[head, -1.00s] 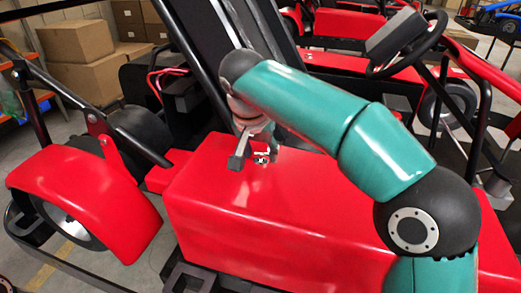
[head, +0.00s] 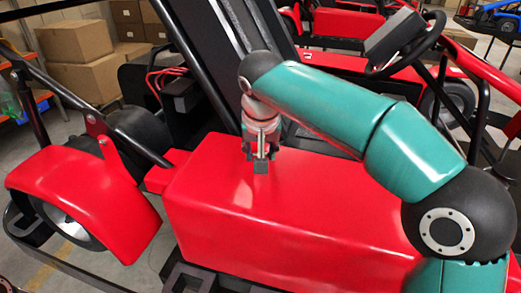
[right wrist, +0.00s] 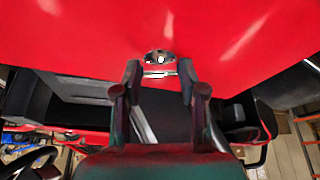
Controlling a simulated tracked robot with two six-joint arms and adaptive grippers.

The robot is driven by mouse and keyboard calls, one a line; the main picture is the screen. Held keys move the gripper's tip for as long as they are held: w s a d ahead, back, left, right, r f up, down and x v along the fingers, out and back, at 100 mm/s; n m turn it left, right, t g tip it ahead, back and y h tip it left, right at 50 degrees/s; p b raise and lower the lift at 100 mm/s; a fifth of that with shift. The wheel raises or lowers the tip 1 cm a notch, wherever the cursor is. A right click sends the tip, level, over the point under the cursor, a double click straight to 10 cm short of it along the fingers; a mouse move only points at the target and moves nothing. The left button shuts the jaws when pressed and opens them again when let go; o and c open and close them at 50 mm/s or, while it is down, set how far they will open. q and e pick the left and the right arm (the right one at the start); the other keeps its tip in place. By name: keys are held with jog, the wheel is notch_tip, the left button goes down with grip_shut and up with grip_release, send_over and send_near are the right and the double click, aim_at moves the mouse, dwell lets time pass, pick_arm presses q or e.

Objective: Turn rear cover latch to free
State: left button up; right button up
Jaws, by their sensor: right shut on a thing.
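The red rear cover (head: 290,215) of the kart fills the middle of the head view. Its latch is hidden behind my right gripper (head: 261,168) there. In the right wrist view the latch shows as a small round metal fitting (right wrist: 160,57) with a pale bar (right wrist: 159,74) on the red cover (right wrist: 90,35). My right gripper (right wrist: 160,70) points down at the cover, with its two fingertips on either side of the bar and shut on the latch. The exact latch angle is hard to tell. My left gripper is not in view.
A red fender (head: 85,190) over a wheel and black frame tubes stand left of the cover. The black seat back (head: 215,60) rises behind it, and the steering wheel (head: 425,45) is at upper right. The cover's top is otherwise clear.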

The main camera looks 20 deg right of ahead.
jog(key=n+y+p, duration=0.1)
jog(key=n, duration=0.1)
jog(key=shift+d+r+n, duration=0.1)
jog(key=shift+d+n, duration=0.05)
jog(key=shift+n, duration=0.25)
jog(key=n+y+p, duration=0.1)
jog(key=n, duration=0.2)
jog(key=shift+d+n+p, duration=0.15)
jog(key=shift+n+p, duration=0.15)
jog(key=shift+p, duration=0.1)
jog(key=n+y+p, duration=0.1)
jog(key=n, duration=0.1)
jog(key=n+g+y+p, duration=0.1)
jog(key=n+p, duration=0.1)
jog(key=n, duration=0.1)
jog(key=shift+w+d, duration=0.1)
jog(key=shift+d, duration=0.05)
jog(key=shift+n+g+y+p, duration=0.4)
jog(key=shift+n+p, duration=0.45)
jog(key=shift+n, duration=0.45)
jog(key=o, duration=1.1)
jog(key=shift+o, duration=0.2)
